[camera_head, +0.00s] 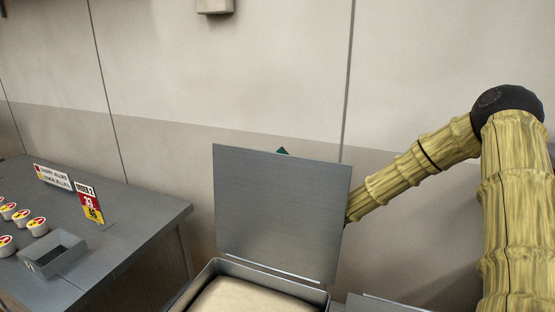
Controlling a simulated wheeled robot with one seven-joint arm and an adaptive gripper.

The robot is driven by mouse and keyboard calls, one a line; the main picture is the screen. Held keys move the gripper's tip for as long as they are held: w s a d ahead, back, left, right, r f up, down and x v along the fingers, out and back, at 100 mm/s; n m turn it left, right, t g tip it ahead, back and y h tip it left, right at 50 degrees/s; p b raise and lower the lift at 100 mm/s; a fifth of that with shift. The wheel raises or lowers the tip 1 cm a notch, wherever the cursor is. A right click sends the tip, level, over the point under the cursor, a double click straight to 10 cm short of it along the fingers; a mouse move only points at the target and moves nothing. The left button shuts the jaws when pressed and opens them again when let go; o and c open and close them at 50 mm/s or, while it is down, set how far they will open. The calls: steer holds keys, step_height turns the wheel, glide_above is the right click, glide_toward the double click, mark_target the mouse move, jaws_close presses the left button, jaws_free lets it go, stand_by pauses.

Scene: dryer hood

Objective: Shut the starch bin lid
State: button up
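The starch bin (207,272) stands at the bottom middle of the head view, with pale starch inside. Its grey lid (283,210) stands raised at the bin's far edge, close to upright. My arm reaches in from the right and its far end passes behind the lid. My gripper is hidden behind the lid. A small dark green tip shows just above the lid's top edge; I cannot tell what it belongs to.
A grey table (140,215) on the left holds several small cups (37,227), an open grey box (55,254), an order card (89,203) and a label sign (52,176). Another grey surface (380,303) lies right of the bin. A wall stands behind.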

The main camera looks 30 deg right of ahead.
steer(key=shift+w+a+r, duration=0.1)
steer(key=shift+r, duration=0.05)
jaws_close()
steer(key=shift+a, duration=0.15)
